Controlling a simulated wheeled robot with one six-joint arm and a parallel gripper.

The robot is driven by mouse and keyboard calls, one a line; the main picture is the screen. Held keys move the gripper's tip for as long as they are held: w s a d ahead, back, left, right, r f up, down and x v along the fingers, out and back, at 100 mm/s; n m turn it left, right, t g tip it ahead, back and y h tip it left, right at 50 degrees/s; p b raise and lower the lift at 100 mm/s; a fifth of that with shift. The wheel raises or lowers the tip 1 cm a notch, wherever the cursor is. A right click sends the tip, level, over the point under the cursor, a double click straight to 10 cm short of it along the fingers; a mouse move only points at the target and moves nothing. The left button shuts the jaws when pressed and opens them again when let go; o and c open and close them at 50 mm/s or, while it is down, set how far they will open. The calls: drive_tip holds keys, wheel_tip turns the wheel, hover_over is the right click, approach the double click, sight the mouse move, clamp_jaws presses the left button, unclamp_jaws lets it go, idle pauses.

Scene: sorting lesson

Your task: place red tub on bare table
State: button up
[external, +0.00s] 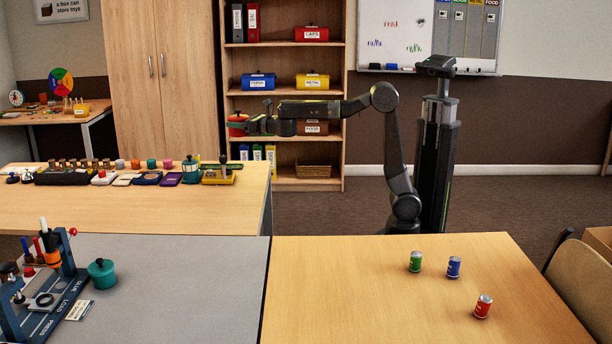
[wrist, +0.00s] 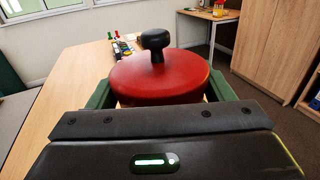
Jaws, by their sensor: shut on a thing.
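The red tub (wrist: 160,78) has a round red lid with a black knob and is held upright in my gripper (wrist: 160,98) in the wrist view. The green fingers sit on both sides of it, and its lower part is mostly hidden by the gripper body. In the external view the red tub (external: 237,125) is at the left end of my outstretched arm, with my gripper (external: 250,125) shut on it. It is held in the air, well above table height. Bare wood (external: 350,290) shows on the near right table; the far left table (external: 130,215) has a clear front part.
A green can (external: 415,262), a blue can (external: 454,267) and a red can (external: 483,307) stand on the near right table. A teal tub (external: 102,273) and a press (external: 45,290) occupy the grey table. Several small items line the far table's back edge.

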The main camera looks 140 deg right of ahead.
drive_tip(key=w+a+n+t+y, duration=0.55)
drive_tip(key=w+a, duration=0.75)
drive_tip(key=a, duration=0.3)
drive_tip(key=w+a+n+t+y, duration=0.5)
drive_tip(key=w+a+y, duration=0.2)
drive_tip(key=w+a, duration=0.85)
drive_tip(key=w+a+n+y+b, duration=0.15)
drive_tip(key=a+n+y, duration=0.65)
drive_tip(key=a, duration=1.9)
drive_tip(key=s+a+n+g+y, duration=0.3)
drive_tip(key=s+a+y, duration=0.1)
drive_tip(key=a, duration=0.7)
drive_tip(key=s+a+n+g+y, duration=0.2)
drive_tip(key=s+a+g+y, duration=0.25)
drive_tip(key=a, duration=0.65)
drive_tip(key=s+a+n+g+y, duration=0.3)
drive_tip(key=s+a+y, duration=0.15)
drive_tip(key=a, duration=0.65)
drive_tip(key=shift+m+h, duration=0.25)
drive_tip(key=shift+h, duration=0.2)
drive_tip(key=shift+a+f+b, duration=0.15)
drive_tip(key=shift+f+b, duration=2.1)
drive_tip(key=shift+f, duration=8.15)
